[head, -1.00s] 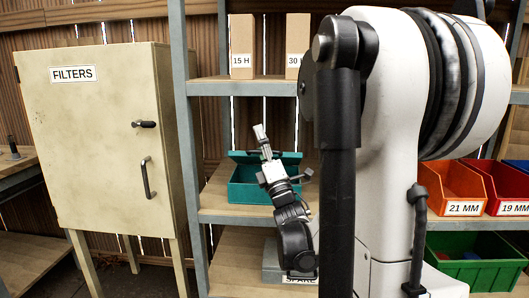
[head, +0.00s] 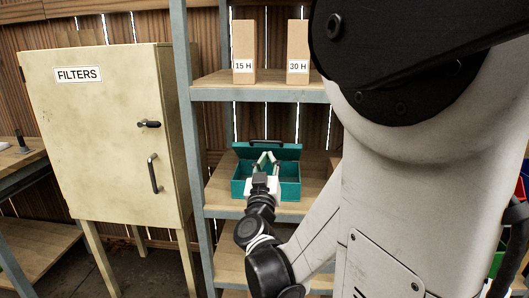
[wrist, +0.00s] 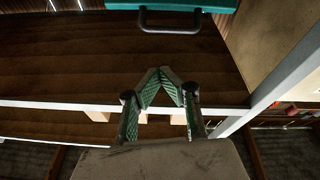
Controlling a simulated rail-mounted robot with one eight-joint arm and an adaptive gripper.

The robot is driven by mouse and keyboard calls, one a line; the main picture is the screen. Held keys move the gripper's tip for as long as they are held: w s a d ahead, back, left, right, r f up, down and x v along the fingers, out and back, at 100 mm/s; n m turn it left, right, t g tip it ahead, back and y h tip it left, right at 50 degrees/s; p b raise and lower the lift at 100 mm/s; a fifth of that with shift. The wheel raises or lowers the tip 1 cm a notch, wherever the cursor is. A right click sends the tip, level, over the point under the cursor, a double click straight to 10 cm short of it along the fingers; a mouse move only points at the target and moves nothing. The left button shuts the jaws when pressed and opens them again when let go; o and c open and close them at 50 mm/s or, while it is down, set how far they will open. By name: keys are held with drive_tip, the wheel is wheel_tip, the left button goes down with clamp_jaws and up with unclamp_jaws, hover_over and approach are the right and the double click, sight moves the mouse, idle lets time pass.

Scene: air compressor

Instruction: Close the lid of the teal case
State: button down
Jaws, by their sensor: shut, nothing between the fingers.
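The teal case (head: 291,190) sits on the middle shelf in the head view. Its lid (head: 286,152) stands raised at the back, with a dark handle on its upper edge. My gripper (head: 265,155) is shut and empty, its fingertips meeting in a point. In the head view it overlaps the open case, with the fingertips in front of the lid. The gap between fingertips and lid cannot be judged. The wrist view shows the shut fingertips (wrist: 161,72) apart from a teal edge (wrist: 175,4) with a black handle (wrist: 170,27). My gripper hides part of the case's front.
Boxes marked 15 H (head: 244,50) and 30 H (head: 298,50) stand on the shelf above (head: 270,93). A grey shelf post (head: 187,130) rises left of the case. The cream FILTERS cabinet (head: 100,140) stands further left. Bare shelf (head: 315,180) shows right of the case.

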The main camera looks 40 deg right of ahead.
drive_tip(key=w+d+f+m+y+b, duration=0.1)
drive_tip(key=w+d+f, duration=0.2)
drive_tip(key=w+d, duration=0.2)
drive_tip(key=shift+w+f+m+b, duration=0.4)
drive_tip(key=shift+w, duration=0.1)
idle(0.5)
drive_tip(key=shift+d+r, duration=0.1)
drive_tip(key=shift+r, duration=0.05)
idle(1.3)
